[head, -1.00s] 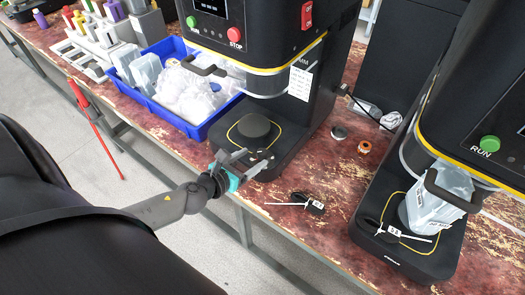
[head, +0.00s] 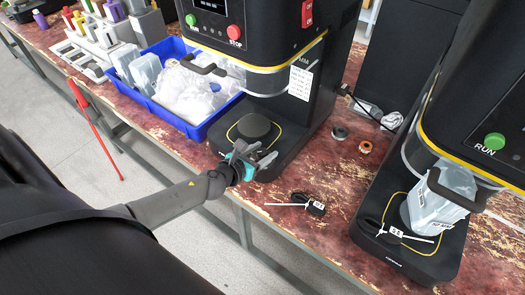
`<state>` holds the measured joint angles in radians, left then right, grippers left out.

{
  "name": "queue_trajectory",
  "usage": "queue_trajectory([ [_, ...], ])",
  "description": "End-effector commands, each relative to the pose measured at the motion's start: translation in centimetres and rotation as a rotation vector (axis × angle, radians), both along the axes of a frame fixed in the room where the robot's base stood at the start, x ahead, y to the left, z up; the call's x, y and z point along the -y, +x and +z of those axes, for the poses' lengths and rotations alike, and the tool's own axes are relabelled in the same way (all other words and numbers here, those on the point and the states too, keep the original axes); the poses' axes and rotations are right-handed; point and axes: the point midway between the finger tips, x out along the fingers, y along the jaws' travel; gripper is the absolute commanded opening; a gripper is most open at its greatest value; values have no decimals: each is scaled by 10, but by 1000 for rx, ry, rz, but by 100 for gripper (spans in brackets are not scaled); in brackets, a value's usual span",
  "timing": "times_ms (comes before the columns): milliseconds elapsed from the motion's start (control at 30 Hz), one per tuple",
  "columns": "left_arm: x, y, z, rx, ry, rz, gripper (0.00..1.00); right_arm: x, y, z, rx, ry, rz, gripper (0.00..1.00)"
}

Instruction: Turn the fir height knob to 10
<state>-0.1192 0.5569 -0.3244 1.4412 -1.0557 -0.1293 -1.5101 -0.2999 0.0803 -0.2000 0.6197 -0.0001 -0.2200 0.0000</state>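The left seaming machine (head: 262,55) stands behind my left gripper (head: 266,158). Its black base carries a round black plate (head: 254,127) inside a yellow ring line. My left gripper, with a teal part at its wrist, is at the front edge of this base. Its grey fingers are apart, with nothing seen held between them. The fingers cover part of the base front. I cannot make out a knob marked fir height or any dial number; it may be hidden by the gripper or too small. My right gripper is not in view.
A second machine (head: 485,115) at the right has a clear bag (head: 438,205) and a tagged black tool (head: 385,229) on its base. Another tagged tool (head: 310,203) lies on the worn red bench. A blue bin (head: 199,133) of clear bags stands left.

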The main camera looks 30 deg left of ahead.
Motion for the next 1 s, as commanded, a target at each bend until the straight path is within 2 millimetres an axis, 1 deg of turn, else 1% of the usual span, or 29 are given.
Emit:
queue_trajectory([
  [33,0,0,0,0,0,0,53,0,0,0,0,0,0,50],
  [67,0,0,0,0,0,0,50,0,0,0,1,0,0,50],
  [500,0,0,0,0,0,0,0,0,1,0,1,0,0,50],
  [833,0,0,0,-1,-1,9,0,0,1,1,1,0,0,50],
  [1000,1,0,1,-1,-1,59,0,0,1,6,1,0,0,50],
])
